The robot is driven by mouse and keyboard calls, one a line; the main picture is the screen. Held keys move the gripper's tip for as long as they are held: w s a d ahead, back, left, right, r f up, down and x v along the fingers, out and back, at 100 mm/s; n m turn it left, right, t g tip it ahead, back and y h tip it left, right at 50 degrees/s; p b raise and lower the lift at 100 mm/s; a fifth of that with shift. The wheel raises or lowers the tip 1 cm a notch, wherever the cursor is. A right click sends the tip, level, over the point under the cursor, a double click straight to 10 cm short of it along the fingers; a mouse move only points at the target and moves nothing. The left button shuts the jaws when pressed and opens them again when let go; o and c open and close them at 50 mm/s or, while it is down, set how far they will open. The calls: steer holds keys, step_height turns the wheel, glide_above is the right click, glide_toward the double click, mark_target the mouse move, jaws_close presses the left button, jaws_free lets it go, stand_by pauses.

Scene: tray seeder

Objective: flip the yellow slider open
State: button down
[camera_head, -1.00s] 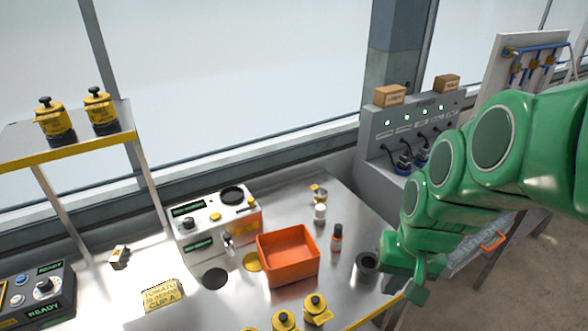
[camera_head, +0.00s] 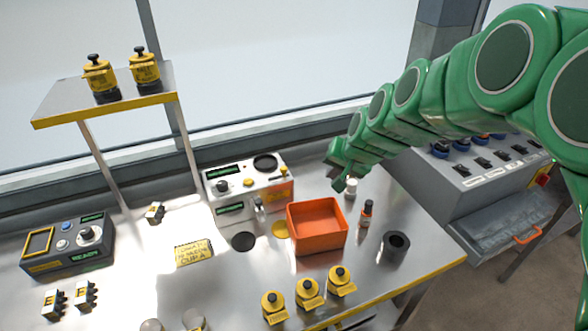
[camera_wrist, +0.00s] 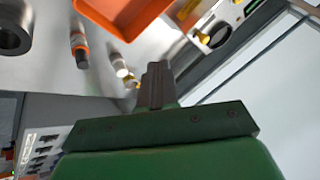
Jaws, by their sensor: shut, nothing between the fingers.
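A white machine (camera_head: 222,190) with dark displays stands left of my gripper, with a small yellow part (camera_head: 283,171) at its top right and a yellow button (camera_head: 249,183) on its front. I cannot tell for certain which yellow part is the slider. In the wrist view the machine (camera_wrist: 228,15) is at the upper right, with a yellow knob (camera_wrist: 203,38) on its near edge. My gripper (camera_head: 342,186) is above the table's back right, apart from the machine. In the wrist view my gripper (camera_wrist: 156,68) is shut and empty.
An orange bin (camera_head: 317,248) stands in front of the machine. A white-capped bottle (camera_head: 351,187) is close to my gripper, with an orange bottle (camera_head: 366,213) and dark ring (camera_head: 394,247) nearer the front. Several yellow jars (camera_head: 310,293) line the front.

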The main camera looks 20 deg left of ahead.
mark_target(284, 171)
steer(key=shift+t+y, duration=0.3)
steer(key=w+a, duration=0.2)
steer(key=a, duration=0.1)
steer(key=w+a+f, duration=0.1)
steer(key=shift+a, duration=0.3)
steer(key=shift+f, duration=0.1)
steer(key=shift+w+a+f, duration=0.65)
steer(key=shift+a+f, duration=0.65)
steer(key=shift+a, duration=0.15)
steer(key=shift+w+a+f, duration=0.6)
steer(key=shift+a+f, duration=0.7)
steer(key=shift+a, duration=0.15)
steer(key=shift+w+a+f, duration=0.65)
steer(key=shift+a+f, duration=0.65)
steer(key=shift+a, duration=0.15)
